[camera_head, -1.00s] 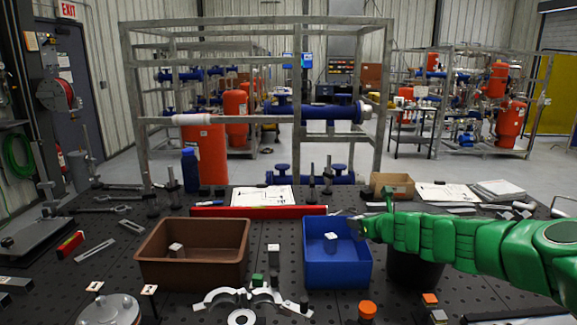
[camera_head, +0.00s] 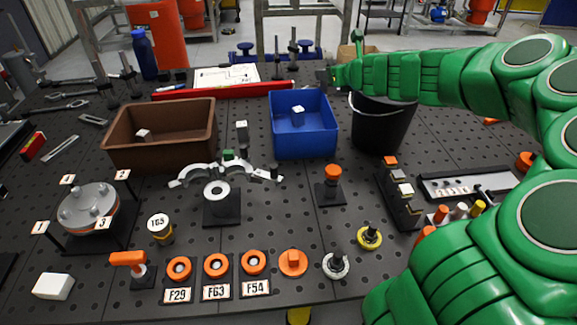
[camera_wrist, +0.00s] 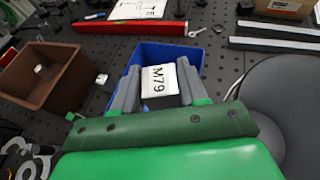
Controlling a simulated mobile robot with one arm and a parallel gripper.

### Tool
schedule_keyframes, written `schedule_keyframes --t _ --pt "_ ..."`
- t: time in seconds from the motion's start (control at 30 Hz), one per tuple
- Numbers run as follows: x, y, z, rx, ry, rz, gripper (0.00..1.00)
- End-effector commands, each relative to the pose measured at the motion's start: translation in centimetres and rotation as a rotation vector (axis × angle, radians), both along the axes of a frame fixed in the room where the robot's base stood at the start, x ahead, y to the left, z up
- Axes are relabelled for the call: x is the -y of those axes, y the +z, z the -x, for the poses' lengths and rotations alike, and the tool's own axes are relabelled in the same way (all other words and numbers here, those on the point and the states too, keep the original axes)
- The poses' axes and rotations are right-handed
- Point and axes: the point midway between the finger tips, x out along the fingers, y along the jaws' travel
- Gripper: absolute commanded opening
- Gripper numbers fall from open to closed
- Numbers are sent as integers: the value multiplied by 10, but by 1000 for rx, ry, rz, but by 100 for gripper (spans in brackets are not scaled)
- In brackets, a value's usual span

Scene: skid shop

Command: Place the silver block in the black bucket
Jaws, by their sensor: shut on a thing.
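My gripper (camera_wrist: 157,88) is shut on a pale block (camera_wrist: 159,80) whose white top face reads M79; I take it as the silver block, though little of its sides shows. In the head view my gripper (camera_head: 328,77) is raised near the back right corner of the blue bin, left of the black bucket; the block there is small and hard to make out. The black bucket (camera_head: 383,126) stands right of the blue bin, partly under my arm. In the wrist view the bucket (camera_wrist: 288,105) is at the right, its inside dark.
The blue bin (camera_head: 305,146) holds another small block (camera_head: 298,115). A brown bin (camera_head: 165,152) to the left holds a small block (camera_head: 143,134). A red bar (camera_head: 225,90) lies behind the bins. Fixtures and orange-capped parts fill the front of the table.

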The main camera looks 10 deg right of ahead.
Motion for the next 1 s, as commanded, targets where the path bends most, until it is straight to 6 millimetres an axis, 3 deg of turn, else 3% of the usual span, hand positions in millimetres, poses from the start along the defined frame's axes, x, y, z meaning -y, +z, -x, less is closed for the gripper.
schedule_keyframes --t 0.37,0.7,1.0 --pt "-27 0 23 4 278 19 3" --pt "-49 -1 60 3 558 18 3" --pt "-59 -1 85 -1 705 8 3"
